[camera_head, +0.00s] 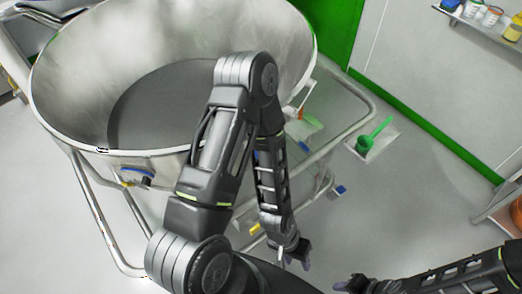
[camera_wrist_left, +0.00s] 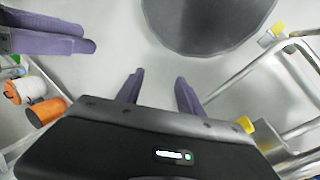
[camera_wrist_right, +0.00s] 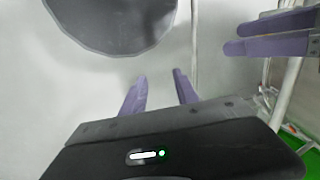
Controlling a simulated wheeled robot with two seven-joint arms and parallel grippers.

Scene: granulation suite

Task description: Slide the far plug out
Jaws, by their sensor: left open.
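No far plug can be picked out with certainty in any view. My left gripper (camera_head: 294,263) hangs low in the head view, right of the large steel bowl, and its two purple fingers stand apart with nothing between them in the left wrist view (camera_wrist_left: 160,92). My right gripper (camera_head: 347,283) is at the bottom edge, right of the left one. In the right wrist view (camera_wrist_right: 160,88) its fingers are apart and empty. A blue-and-yellow fitting (camera_head: 137,176) sits at the bowl's lower front side.
The steel bowl (camera_head: 165,162) stands in a tubular frame (camera_head: 100,215), partly hidden by my left arm. A shelf with jars (camera_head: 487,18) is upper right. Floor between the frame and right wall is mostly clear.

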